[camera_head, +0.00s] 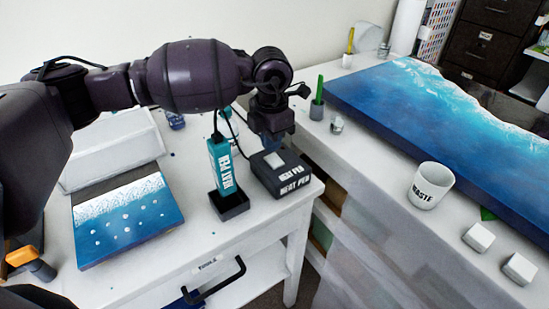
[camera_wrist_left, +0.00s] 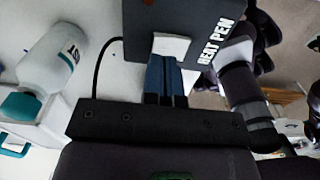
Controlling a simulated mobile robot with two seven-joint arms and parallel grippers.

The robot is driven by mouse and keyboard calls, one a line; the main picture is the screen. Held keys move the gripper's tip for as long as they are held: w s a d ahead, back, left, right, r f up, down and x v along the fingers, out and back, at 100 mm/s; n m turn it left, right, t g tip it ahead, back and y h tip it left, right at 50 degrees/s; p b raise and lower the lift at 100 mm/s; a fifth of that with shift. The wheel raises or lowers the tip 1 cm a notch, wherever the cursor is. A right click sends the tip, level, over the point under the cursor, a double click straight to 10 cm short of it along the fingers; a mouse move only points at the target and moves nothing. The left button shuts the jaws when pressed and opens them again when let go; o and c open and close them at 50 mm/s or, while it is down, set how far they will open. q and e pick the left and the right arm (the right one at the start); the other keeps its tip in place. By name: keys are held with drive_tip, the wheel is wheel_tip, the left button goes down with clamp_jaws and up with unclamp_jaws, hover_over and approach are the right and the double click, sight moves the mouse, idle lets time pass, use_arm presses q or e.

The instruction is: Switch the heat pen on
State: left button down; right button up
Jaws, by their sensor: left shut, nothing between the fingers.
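The heat pen (camera_head: 222,165) is a teal tool labelled HEAT PEN, standing upright in a small black holder (camera_head: 231,206) on the white table. To its right is a black box (camera_head: 290,184), also labelled HEAT PEN, with a white switch (camera_head: 273,161) on top. My left gripper (camera_head: 273,138) is just above and behind the switch in the head view. In the left wrist view its blue fingers (camera_wrist_left: 166,62) are shut and empty, with their tips at the edge of the white switch (camera_wrist_left: 171,45). I cannot tell whether they touch it.
A blue wave panel (camera_head: 125,218) lies left of the heat pen. A white bottle (camera_wrist_left: 52,55) shows in the left wrist view. On the right-hand counter are a WASTE cup (camera_head: 431,186), white blocks (camera_head: 478,237) and a large blue resin board (camera_head: 440,115). A dark cable runs near my gripper.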

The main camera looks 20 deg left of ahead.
sight(272, 156)
use_arm(q)
drive_tip(key=shift+f, duration=0.65)
use_arm(e)
drive_tip(key=shift+s+d+f, duration=0.1)
drive_tip(key=shift+s+f, duration=0.05)
drive_tip(key=shift+f, duration=0.15)
use_arm(q)
drive_tip(key=shift+f+b, duration=0.3)
drive_tip(key=shift+f, duration=0.05)
use_arm(e)
drive_tip(key=shift+a+f, duration=0.15)
drive_tip(key=shift+a, duration=0.05)
